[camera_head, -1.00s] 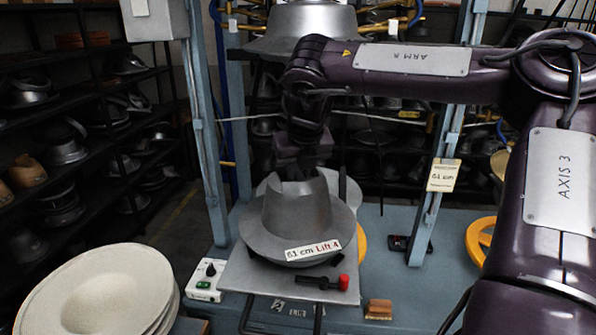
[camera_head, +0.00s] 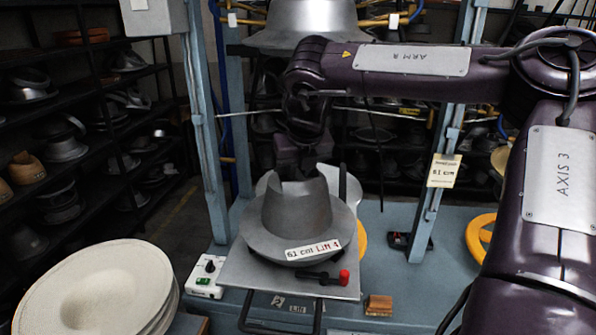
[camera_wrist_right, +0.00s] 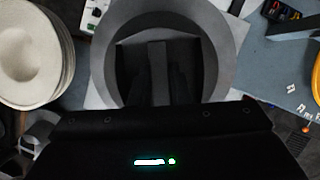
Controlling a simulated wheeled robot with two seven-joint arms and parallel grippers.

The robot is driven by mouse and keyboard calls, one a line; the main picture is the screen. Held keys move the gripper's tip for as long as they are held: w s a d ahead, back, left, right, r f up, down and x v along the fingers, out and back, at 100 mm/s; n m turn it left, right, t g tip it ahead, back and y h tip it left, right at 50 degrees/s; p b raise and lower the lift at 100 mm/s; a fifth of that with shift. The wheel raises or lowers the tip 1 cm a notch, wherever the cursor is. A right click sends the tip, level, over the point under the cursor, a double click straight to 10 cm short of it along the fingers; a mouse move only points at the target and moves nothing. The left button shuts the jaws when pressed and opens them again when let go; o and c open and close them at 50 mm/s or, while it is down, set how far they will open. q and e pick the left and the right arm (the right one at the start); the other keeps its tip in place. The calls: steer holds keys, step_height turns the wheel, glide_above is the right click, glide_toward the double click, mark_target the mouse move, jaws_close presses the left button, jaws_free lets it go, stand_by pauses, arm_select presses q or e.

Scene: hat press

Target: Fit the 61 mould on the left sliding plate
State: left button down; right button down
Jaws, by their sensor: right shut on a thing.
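My left gripper is not in view.
A large upper form (camera_head: 300,25) hangs above, between blue press posts. A red-knobbed lever (camera_head: 343,277) lies at the plate's front right. A control box (camera_head: 206,276) stands left of the plate. Pale hat bodies (camera_head: 95,290) are stacked front left. A wooden block (camera_head: 378,306) lies right.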

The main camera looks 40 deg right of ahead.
steer(key=shift+r, duration=0.2)
steer(key=c, duration=1.3)
jaws_free()
steer(key=shift+a, duration=0.1)
steer(key=shift+s+f, duration=0.2)
steer(key=shift+f, duration=0.05)
steer(key=b+v, duration=0.2)
steer(key=v, duration=0.5)
steer(key=shift+w, duration=0.1)
steer(key=shift+a+r, duration=0.1)
steer(key=shift+r, duration=0.45)
